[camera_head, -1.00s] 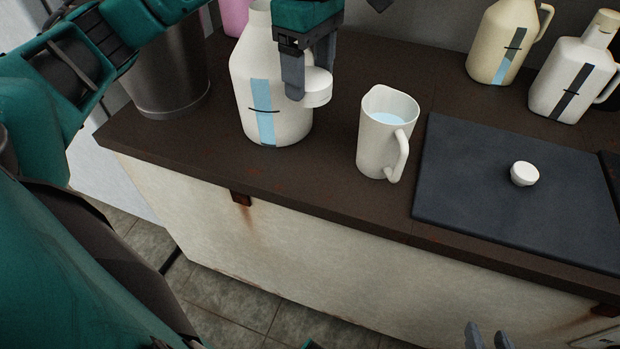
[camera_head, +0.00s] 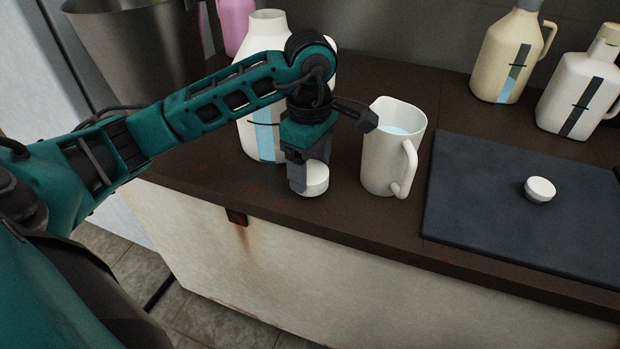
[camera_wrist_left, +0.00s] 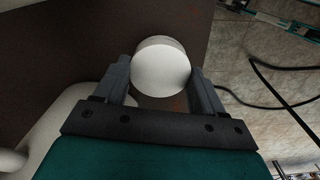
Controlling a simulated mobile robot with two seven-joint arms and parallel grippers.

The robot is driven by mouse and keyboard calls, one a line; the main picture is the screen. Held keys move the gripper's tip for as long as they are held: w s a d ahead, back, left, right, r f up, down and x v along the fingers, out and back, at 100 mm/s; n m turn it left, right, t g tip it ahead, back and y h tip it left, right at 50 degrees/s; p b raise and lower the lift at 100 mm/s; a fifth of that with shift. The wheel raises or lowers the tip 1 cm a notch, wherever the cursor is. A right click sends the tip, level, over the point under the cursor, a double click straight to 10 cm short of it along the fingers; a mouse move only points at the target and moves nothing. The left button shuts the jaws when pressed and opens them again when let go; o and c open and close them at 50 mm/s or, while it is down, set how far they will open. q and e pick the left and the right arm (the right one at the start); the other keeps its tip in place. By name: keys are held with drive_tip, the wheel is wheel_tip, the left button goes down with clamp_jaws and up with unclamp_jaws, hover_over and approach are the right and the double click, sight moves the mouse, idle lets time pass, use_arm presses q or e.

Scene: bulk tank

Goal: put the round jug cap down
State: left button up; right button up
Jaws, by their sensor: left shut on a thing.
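The round white jug cap (camera_head: 316,179) is between the fingers of my left gripper (camera_head: 307,176), low over the front of the dark brown counter. I cannot tell whether the cap touches the counter top. In the left wrist view the cap (camera_wrist_left: 161,66) sits between the two fingers of the left gripper (camera_wrist_left: 162,85), which are shut on it. A wide white jug (camera_head: 268,28) with a blue strip stands open behind my left arm, partly hidden by it. My right gripper is not in view.
A white measuring pitcher (camera_head: 390,160) with bluish liquid stands just right of the gripper. A dark mat (camera_head: 480,215) holds another white cap (camera_head: 540,189). A cream jug (camera_head: 497,70) and a white jug (camera_head: 566,105) stand at the back right. A metal bucket (camera_head: 140,60) stands at the left.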

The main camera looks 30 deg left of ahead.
sight(310, 170)
use_arm(q)
drive_tip(key=shift+f, duration=1.55)
drive_tip(key=shift+f+b, duration=0.1)
drive_tip(key=shift+b, duration=0.25)
drive_tip(key=o, duration=1)
drive_tip(key=shift+r, duration=0.25)
wheel_tip(310, 170, up, 12)
drive_tip(key=p, duration=0.3)
drive_tip(key=shift+f, duration=0.15)
